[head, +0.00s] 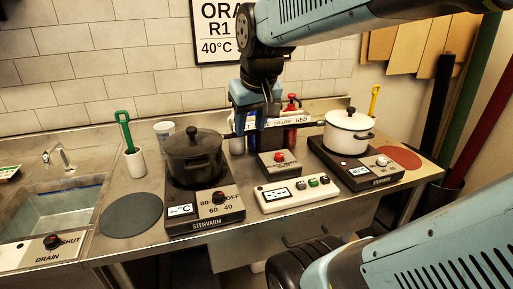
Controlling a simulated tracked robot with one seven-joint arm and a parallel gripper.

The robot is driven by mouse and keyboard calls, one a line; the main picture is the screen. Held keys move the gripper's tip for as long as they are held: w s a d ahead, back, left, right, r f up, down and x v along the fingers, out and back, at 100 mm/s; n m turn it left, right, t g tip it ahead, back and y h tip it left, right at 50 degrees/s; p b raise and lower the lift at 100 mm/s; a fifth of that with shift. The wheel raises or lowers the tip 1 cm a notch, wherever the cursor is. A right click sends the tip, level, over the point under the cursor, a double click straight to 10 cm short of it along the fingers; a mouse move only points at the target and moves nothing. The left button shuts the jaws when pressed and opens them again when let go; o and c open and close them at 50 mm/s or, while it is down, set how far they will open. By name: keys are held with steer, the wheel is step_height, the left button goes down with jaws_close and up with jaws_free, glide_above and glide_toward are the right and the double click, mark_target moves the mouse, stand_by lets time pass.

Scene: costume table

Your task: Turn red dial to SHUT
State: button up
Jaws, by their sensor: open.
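The red-topped dial (52,241) sits on a pale panel (30,252) at the sink's front edge, far left in the head view. The panel reads SHUT to the dial's upper right and DRAIN below it. The dial is too small to tell which way it points. My gripper (256,122) is open and hangs over the back of the counter, far to the right of the dial and apart from it. It is in front of a labelled bottle rack, and its fingertips are partly hard to make out.
A dark pot (195,155) stands on a hotplate (205,208) between my gripper and the sink (48,205). A green-handled brush (125,130) stands in a white cup. A grey round mat (132,214) lies near the sink. A white pot (348,134) is at right.

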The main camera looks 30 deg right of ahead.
steer(key=shift+o, duration=1.4)
steer(key=w+d+f+g, duration=0.1)
steer(key=w+d+g, duration=0.1)
steer(key=w+d, duration=0.5)
steer(key=shift+w+d+f+m, duration=0.3)
steer(key=shift+w+m, duration=0.1)
steer(key=shift+w, duration=0.2)
steer(key=g, duration=0.2)
glide_above(279, 154)
step_height(279, 154, down, 5)
steer(key=shift+m+y, duration=0.3)
steer(key=shift+m, duration=0.1)
step_height(279, 154, down, 14)
steer(key=shift+d+r, duration=0.1)
steer(key=shift+d, duration=0.05)
steer(key=c, duration=1)
steer(key=shift+c, duration=0.2)
